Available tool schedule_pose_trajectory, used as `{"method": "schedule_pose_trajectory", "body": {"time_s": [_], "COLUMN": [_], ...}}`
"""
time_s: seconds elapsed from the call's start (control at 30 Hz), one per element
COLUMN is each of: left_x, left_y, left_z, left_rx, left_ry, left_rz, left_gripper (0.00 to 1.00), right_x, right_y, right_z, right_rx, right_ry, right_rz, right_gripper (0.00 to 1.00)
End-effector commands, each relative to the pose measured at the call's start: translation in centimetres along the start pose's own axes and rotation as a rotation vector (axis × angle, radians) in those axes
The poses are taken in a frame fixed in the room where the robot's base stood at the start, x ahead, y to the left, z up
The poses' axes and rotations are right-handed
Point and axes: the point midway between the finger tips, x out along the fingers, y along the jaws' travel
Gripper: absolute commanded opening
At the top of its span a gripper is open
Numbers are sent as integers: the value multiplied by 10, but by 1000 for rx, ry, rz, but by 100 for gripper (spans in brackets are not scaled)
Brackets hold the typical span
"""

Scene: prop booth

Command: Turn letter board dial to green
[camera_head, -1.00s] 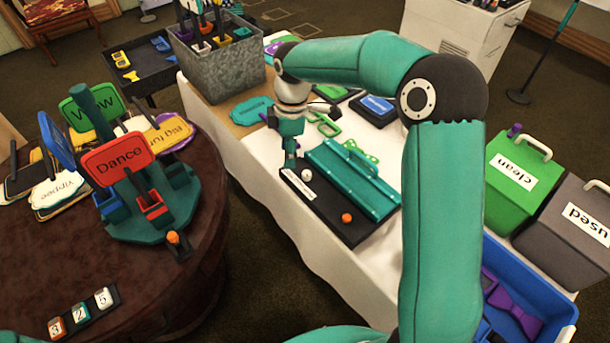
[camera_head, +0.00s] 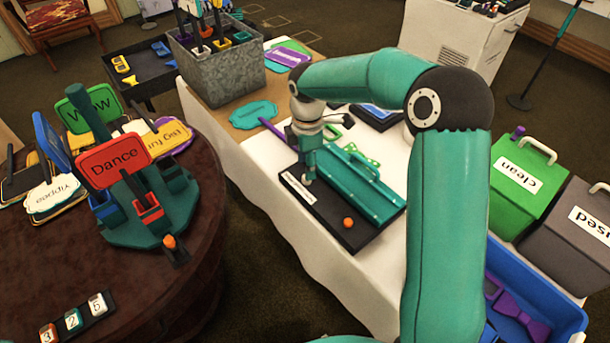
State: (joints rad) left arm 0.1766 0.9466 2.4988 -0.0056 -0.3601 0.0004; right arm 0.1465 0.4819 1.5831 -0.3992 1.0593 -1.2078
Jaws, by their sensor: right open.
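A black board (camera_head: 347,236) with a white label strip (camera_head: 298,188) and an orange knob (camera_head: 348,223) lies on the white-covered table. A long teal cover with a handle (camera_head: 362,188) lies along its far side. I see no green dial mark for certain, and the label is too small to read. My right gripper (camera_head: 309,178) points down at the board's left end, just right of the label. It is open, and its fingers hide the spot where a white knob was. I cannot tell whether they touch that knob. My left gripper is not in view.
A metal bin (camera_head: 222,72) stands at the table's far end, with a teal plaque (camera_head: 253,114) before it. The round table (camera_head: 120,275) with a sign stand (camera_head: 150,222) is at left. Green (camera_head: 530,180) and grey (camera_head: 574,235) boxes stand at right.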

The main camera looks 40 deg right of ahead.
Motion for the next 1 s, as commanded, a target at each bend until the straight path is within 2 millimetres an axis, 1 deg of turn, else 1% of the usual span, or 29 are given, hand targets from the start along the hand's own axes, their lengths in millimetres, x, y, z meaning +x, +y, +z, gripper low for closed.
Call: {"method": "schedule_pose_trajectory", "body": {"time_s": [0.03,0.1,0.2,0.3,0.43,0.67,0.9,0.97,1.0], "left_x": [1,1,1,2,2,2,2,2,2], "left_y": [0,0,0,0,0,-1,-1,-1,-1], "left_z": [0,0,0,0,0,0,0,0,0], "left_rx": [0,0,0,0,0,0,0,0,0], "left_ry": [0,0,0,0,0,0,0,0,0], "left_rz": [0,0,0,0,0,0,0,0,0], "left_gripper": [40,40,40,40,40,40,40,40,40], "right_x": [10,21,33,40,43,44,43,43,43], "right_y": [-1,-1,-1,0,0,0,0,0,0], "right_z": [0,1,0,0,0,0,-1,-1,-1], "right_rx": [0,0,1,1,0,0,-1,-1,-1], "right_ry": [-1,-1,-1,0,0,0,0,0,0], "right_rz": [-4,-4,-3,-1,0,0,0,0,0], "right_gripper": [50,50,50,50,50,50,10,0,0]}}
